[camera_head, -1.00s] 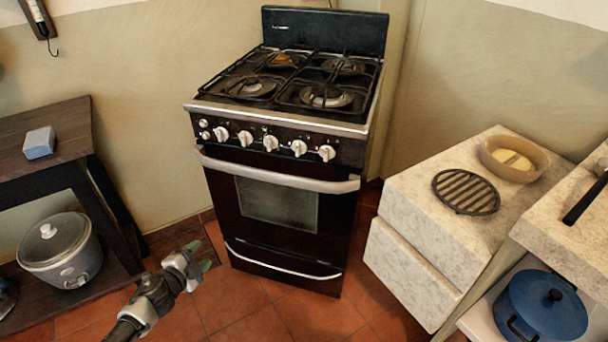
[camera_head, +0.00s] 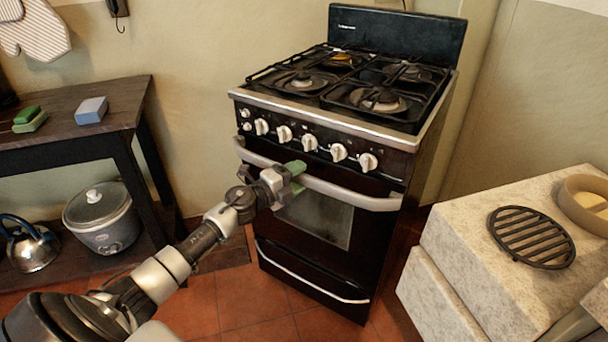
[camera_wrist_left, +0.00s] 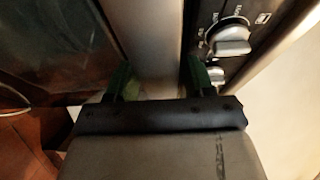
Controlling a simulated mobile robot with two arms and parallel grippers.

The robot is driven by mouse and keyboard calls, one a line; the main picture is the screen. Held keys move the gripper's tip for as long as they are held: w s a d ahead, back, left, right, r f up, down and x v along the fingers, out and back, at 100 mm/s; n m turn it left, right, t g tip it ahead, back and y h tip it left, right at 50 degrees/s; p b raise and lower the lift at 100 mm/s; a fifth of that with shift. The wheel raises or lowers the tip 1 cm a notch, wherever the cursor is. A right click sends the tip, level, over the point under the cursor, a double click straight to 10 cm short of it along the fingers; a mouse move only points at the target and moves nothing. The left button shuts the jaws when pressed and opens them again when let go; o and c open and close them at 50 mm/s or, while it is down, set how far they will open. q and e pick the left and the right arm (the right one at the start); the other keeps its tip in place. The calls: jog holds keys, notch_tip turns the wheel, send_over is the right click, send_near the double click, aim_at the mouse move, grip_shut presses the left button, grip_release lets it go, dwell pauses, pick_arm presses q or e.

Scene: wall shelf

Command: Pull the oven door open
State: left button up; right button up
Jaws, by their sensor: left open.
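The black oven (camera_head: 330,150) stands against the wall with its door (camera_head: 315,212) shut. A silver bar handle (camera_head: 345,192) runs across the top of the door. My left gripper (camera_head: 295,178) is at the left-middle part of this handle, with its green fingertips open. In the left wrist view, the handle (camera_wrist_left: 150,40) runs between the two open fingers (camera_wrist_left: 158,82), with the door glass on one side and the control knobs (camera_wrist_left: 230,38) on the other. I cannot tell whether the fingers touch the handle. My right gripper is not in view.
A stone-topped counter (camera_head: 465,240) with a round black trivet (camera_head: 531,237) stands to the right. A dark table (camera_head: 110,135) stands left, with a rice cooker (camera_head: 103,218) on its lower shelf. Tiled floor (camera_head: 235,300) is open before the oven.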

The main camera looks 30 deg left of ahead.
pick_arm(q)
jog(key=shift+x, duration=1.05)
grip_shut()
